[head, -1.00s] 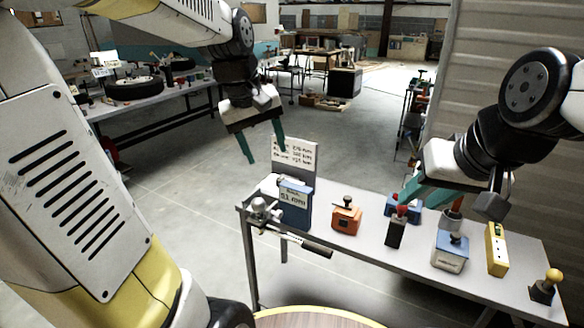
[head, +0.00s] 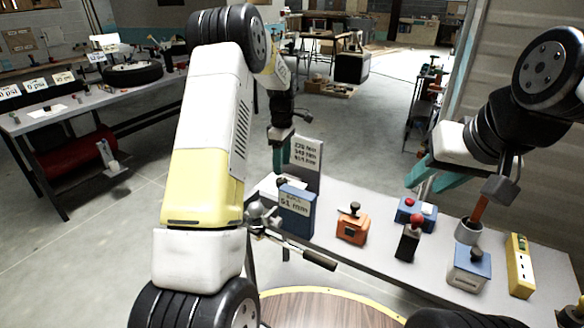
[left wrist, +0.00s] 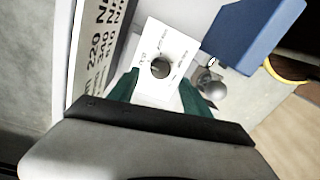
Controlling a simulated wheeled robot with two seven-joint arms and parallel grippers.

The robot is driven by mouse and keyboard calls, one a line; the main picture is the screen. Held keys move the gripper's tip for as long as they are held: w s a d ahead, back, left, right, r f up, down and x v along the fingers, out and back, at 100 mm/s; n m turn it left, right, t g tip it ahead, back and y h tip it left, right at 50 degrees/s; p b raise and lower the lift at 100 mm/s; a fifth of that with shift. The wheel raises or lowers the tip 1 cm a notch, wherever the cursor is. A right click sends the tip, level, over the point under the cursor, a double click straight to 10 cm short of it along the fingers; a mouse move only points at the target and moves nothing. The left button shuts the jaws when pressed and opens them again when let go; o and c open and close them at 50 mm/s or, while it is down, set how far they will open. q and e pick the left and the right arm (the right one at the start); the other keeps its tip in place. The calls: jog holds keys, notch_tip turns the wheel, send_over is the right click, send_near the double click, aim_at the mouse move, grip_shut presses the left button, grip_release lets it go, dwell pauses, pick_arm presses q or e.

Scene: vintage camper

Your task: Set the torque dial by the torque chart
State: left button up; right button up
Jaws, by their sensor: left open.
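The torque chart is a white card (head: 307,152) standing at the bench's back left, with several Nm values; "220" is readable. Its edge also shows in the left wrist view (left wrist: 97,45). In that view a small white plate with marks round its rim (left wrist: 150,88) carries a dark round knob or hole (left wrist: 160,67), probably the torque dial. My left gripper (head: 281,158) is open, pointing down in front of the chart. Its green fingers lie either side of the white plate, with nothing visibly gripped. My right gripper (head: 432,176) hangs above the bench's right half; its jaw opening is unclear.
A blue box marked "51 mm" (head: 297,212) stands close by the chart. Orange (head: 352,226), blue-white (head: 468,270) and yellow (head: 519,266) devices and a grey cup (head: 467,233) occupy the bench.

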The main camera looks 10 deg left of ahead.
aim_at(282, 180)
pick_arm(q)
notch_tip(282, 180, down, 6)
jog(key=shift+s+r, duration=0.1)
jog(key=shift+s, duration=0.05)
grip_shut()
dwell(0.3)
